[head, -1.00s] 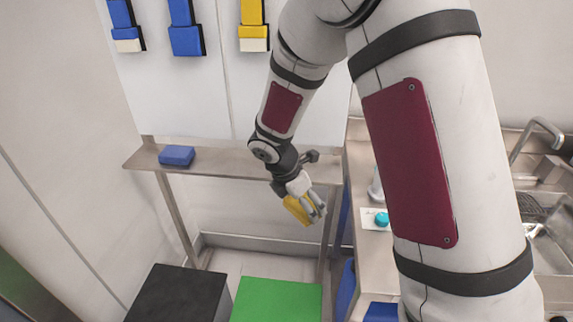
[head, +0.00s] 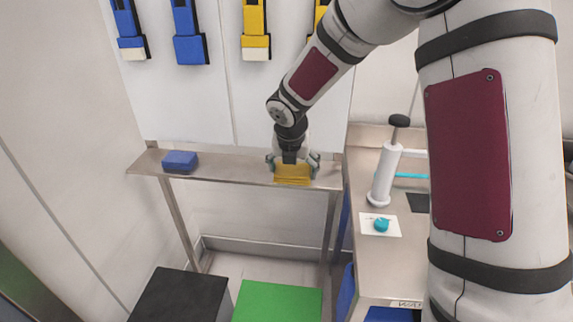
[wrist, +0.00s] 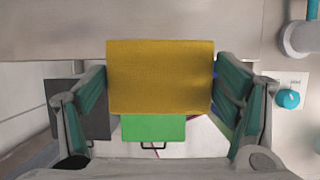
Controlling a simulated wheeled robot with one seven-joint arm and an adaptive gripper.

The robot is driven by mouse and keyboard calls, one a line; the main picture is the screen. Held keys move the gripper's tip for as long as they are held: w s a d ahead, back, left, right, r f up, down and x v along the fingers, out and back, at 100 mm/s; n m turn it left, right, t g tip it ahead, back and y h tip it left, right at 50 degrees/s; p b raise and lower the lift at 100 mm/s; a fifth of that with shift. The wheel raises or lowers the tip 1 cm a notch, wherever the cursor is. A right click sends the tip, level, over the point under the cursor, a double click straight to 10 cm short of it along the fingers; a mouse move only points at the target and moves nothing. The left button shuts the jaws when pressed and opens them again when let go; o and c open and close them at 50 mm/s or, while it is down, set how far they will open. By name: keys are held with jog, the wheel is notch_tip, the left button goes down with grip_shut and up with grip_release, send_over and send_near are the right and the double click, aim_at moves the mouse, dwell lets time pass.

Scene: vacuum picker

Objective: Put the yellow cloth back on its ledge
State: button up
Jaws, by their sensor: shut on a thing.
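The yellow cloth (head: 292,175) is a flat folded block at the right part of the steel ledge (head: 228,167). My gripper (head: 292,165) is shut on it, with a finger at each side. In the wrist view the cloth (wrist: 160,77) sits between the two green-padded fingers (wrist: 163,90), its face toward the camera. The ledge's steel surface (wrist: 60,30) fills the top of that view. I cannot tell whether the cloth touches the ledge or hangs just at its front edge.
A blue cloth (head: 180,161) lies on the ledge's left part. To the right, a steel counter holds a white pump-like tool (head: 386,172) and a teal piece (head: 381,225) on a white card. A black box (head: 180,296) and a green box (head: 278,302) stand below. The ledge's middle is clear.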

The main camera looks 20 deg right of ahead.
jog(key=w, duration=0.8)
jog(key=shift+w+d+f, duration=0.15)
jog(key=shift+d+f, duration=0.1)
jog(key=shift+f, duration=0.1)
jog(key=shift+f+p, duration=0.3)
jog(key=shift+f, duration=1.45)
jog(key=shift+f, duration=0.1)
jog(key=o, duration=1)
jog(key=shift+o, duration=0.2)
jog(key=v, duration=1.2)
